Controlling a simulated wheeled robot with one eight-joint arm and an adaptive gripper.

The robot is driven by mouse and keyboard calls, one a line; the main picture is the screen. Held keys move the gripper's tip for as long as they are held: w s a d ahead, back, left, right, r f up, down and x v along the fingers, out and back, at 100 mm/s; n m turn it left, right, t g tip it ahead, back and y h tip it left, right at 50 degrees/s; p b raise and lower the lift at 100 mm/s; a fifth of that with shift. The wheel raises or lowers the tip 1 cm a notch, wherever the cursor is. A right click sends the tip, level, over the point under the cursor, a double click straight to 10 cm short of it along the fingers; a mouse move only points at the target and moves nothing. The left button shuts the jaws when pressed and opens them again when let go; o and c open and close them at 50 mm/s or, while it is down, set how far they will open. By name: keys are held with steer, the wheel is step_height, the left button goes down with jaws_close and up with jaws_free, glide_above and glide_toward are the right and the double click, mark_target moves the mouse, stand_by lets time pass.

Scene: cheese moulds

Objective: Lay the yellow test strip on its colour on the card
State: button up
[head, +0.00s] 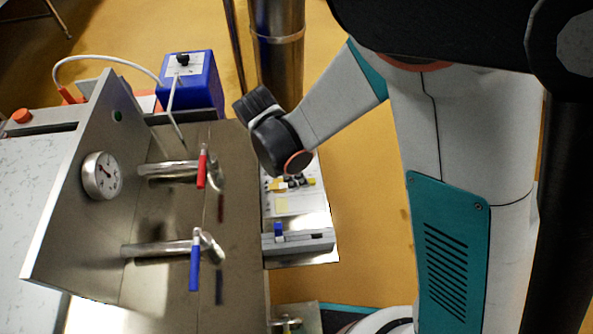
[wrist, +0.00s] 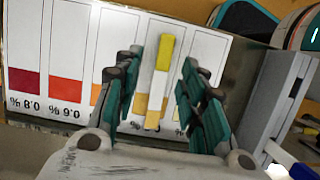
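The test strip (wrist: 157,90) is pale with a bright yellow end (wrist: 164,52). In the wrist view it lies slightly slanted over the card (wrist: 112,45), across a column with an amber patch (wrist: 142,103); the yellow end is above that patch in the picture. I cannot tell whether it rests flat on the card. My gripper (wrist: 160,80) is open, with a finger on each side of the strip and visible gaps between. In the head view the card (head: 295,205) is partly hidden by my arm, and the strip cannot be made out with certainty.
The card's dark red (wrist: 24,82) and orange (wrist: 66,90) patches lie left of my fingers. A grey block (head: 298,243) with a blue item (head: 278,230) stands beside the card. A steel vat with red (head: 202,168) and blue (head: 194,268) valve handles stands left of the card.

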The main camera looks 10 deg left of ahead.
steer(key=shift+r, duration=0.15)
steer(key=v, duration=1.1)
steer(key=shift+a+r, duration=0.2)
steer(key=shift+r, duration=0.1)
